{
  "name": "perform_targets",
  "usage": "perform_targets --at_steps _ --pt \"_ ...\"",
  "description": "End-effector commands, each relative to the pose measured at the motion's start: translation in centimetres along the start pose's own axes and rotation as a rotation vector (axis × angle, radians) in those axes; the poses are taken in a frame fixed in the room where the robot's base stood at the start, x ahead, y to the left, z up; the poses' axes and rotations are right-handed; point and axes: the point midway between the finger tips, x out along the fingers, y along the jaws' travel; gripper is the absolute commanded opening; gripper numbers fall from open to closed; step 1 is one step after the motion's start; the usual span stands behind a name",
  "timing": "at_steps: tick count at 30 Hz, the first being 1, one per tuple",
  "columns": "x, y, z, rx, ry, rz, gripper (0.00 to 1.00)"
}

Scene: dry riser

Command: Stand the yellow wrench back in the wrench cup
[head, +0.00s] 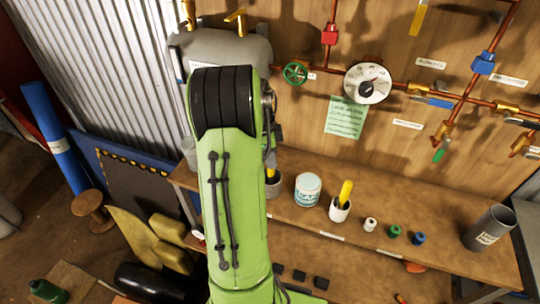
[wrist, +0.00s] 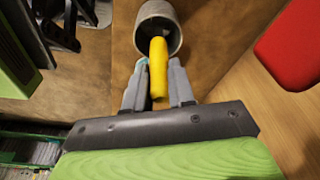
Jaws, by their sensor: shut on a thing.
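My gripper (wrist: 157,78) is shut on the yellow wrench (wrist: 159,62) in the wrist view. Only a smooth, rounded yellow length of the wrench shows between the fingers. Its far part reaches into the mouth of a round grey cup (wrist: 150,12); how deep it sits is hidden. My arm hides most of the gripper there.
On the bench (head: 420,255), right of the grey cup, stand a white tin (head: 307,190), a white cup (head: 339,210) with a yellow handle, several small caps and a dark labelled canister (head: 488,228). A grey tank (head: 230,48) and copper pipes are behind. A red object (wrist: 290,45) is at the wrist view's right.

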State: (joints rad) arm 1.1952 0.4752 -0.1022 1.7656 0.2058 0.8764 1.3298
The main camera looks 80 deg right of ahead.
Motion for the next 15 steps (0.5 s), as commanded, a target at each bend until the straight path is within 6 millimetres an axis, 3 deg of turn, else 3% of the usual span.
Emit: perform_targets --at_steps 6,7,12,15 --pt "0.14 0.03 0.05 -0.001 0.000 0.002 0.00" --pt "0.15 0.03 0.05 -0.001 0.000 0.003 0.27" --pt "0.11 0.03 0.05 -0.001 0.000 0.002 0.53" --pt "0.09 0.02 0.04 -0.001 0.000 0.002 0.53"
